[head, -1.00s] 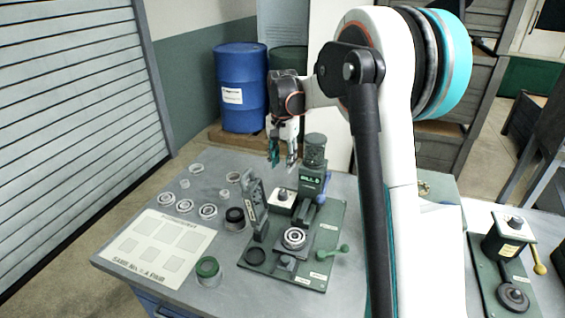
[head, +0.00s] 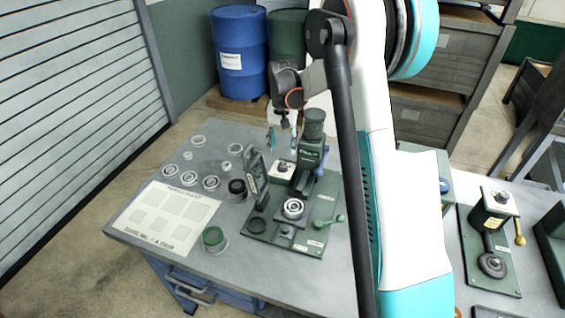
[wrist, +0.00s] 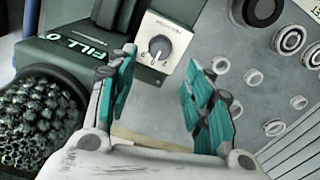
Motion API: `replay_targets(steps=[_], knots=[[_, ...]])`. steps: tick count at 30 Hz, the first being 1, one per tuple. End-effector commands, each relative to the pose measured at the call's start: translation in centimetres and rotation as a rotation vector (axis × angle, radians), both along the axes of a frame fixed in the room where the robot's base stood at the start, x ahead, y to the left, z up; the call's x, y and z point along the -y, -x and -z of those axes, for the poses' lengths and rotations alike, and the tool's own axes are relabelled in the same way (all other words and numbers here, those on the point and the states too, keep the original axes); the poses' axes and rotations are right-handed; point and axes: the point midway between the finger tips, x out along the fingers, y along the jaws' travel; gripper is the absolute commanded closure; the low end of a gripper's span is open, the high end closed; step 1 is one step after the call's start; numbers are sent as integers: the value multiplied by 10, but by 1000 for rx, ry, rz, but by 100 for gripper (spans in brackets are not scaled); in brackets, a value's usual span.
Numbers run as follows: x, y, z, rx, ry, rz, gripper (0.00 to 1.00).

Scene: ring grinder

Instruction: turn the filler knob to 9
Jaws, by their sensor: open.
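The filler knob (wrist: 158,46) is a grey dial with a pale pointer on a white square plate beside a dark green machine. In the head view the knob (head: 282,167) is small, at the back of the green grinder base. The green display (wrist: 82,45) next to it reads "FILL 0". My gripper (wrist: 161,58) is open and empty, its two teal-padded fingers on either side below the knob in the wrist view. In the head view my gripper (head: 282,142) hangs above and behind the knob plate, apart from it.
A dark upright panel (head: 256,176) stands just left of the knob. A dark, rough-topped cylinder (wrist: 38,115) is close to my left finger. Several rings (head: 190,179) lie on the table at left, by a white marked board (head: 165,215). A green lever (head: 329,221) sticks out front right.

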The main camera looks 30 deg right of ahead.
Motion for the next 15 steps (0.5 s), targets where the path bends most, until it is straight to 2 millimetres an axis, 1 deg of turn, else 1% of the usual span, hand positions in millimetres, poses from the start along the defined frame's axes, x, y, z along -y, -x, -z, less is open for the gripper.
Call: replay_targets(steps=[1,6,12,15], knots=[[0,0,13,0,0,0,53],[0,-1,44,0,0,0,53],[0,0,70,0,0,1,53],[0,0,77,0,0,1,53]])
